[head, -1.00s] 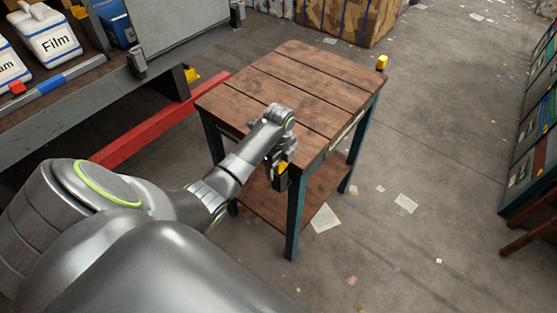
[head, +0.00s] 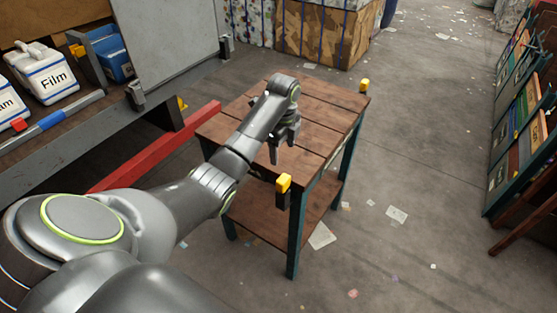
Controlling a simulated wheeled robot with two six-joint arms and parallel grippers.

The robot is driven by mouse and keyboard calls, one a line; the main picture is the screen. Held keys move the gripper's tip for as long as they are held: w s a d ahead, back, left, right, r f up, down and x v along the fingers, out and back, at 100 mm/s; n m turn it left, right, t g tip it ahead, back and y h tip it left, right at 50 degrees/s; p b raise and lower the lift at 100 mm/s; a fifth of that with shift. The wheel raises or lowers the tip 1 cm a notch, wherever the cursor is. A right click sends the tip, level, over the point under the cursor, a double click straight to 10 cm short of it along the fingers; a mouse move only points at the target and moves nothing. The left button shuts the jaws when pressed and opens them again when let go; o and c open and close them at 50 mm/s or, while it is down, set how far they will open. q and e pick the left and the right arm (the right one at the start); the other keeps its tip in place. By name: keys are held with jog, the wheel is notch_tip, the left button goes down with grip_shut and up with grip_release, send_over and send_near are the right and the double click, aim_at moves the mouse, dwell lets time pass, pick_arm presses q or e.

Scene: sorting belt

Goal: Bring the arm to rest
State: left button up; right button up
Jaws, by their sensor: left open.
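My left arm comes in from the lower left and reaches over the wooden table (head: 325,88). My left gripper (head: 282,150) is open and empty, pointing down, and shows in front of the table top near its front edge. I cannot tell its exact height over the boards. My right gripper is not in view.
A black block with a yellow top (head: 283,190) shows at the table's near corner, another (head: 364,85) at its far right corner. A red beam (head: 150,150) and a bench with a Film container (head: 43,75) stand left. Open floor lies right, before a rack (head: 520,110).

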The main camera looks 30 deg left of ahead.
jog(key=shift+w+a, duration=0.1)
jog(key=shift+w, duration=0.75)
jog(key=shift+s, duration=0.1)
